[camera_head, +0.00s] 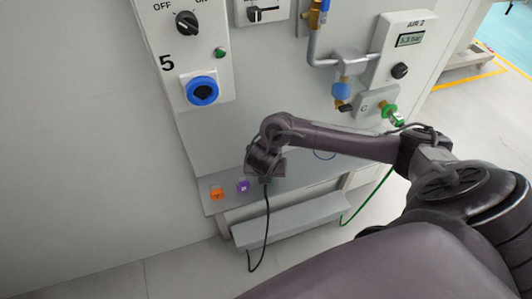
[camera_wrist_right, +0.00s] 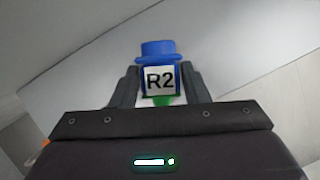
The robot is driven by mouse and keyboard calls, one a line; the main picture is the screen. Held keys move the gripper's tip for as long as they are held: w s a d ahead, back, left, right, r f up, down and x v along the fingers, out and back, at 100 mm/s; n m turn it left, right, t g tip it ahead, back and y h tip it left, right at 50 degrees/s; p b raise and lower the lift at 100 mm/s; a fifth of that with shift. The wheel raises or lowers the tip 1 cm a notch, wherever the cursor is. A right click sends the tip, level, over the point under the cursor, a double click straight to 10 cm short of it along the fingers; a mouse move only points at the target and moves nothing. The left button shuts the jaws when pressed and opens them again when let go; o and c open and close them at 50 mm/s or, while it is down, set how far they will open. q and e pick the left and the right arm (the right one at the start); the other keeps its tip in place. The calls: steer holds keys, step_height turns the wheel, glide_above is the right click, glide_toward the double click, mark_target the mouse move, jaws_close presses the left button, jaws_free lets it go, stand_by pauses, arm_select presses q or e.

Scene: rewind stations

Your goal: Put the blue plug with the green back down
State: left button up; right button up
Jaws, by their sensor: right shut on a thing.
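In the right wrist view my right gripper (camera_wrist_right: 160,88) is shut on a blue plug (camera_wrist_right: 156,48). The plug has a wide blue rim and a white label reading R2. Some green shows just below the label; the rest of that end is hidden by the gripper. In the head view my right gripper (camera_head: 265,172) is above the grey shelf (camera_head: 300,187), right of the purple item. The plug is hidden there by my arm, and a black cable (camera_head: 267,220) hangs down from the gripper. My left gripper is not in view.
An orange item (camera_head: 216,193) and a purple item (camera_head: 243,186) stand at the shelf's left end. A blue socket (camera_head: 202,90) is on the panel marked 5. A green connector (camera_head: 390,112) with a green hose is at right. A lower grey ledge (camera_head: 290,220) lies below.

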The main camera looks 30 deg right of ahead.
steer(key=o, duration=1.1)
steer(key=shift+r, duration=0.2)
steer(key=p+v, duration=0.2)
steer(key=v, duration=0.1)
steer(key=shift+w, duration=0.1)
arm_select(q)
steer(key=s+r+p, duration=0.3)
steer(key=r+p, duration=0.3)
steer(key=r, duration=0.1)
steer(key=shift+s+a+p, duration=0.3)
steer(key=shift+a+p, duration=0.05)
arm_select(e)
steer(key=v, duration=0.9)
steer(key=shift+s+f, duration=0.1)
steer(key=shift+s, duration=0.1)
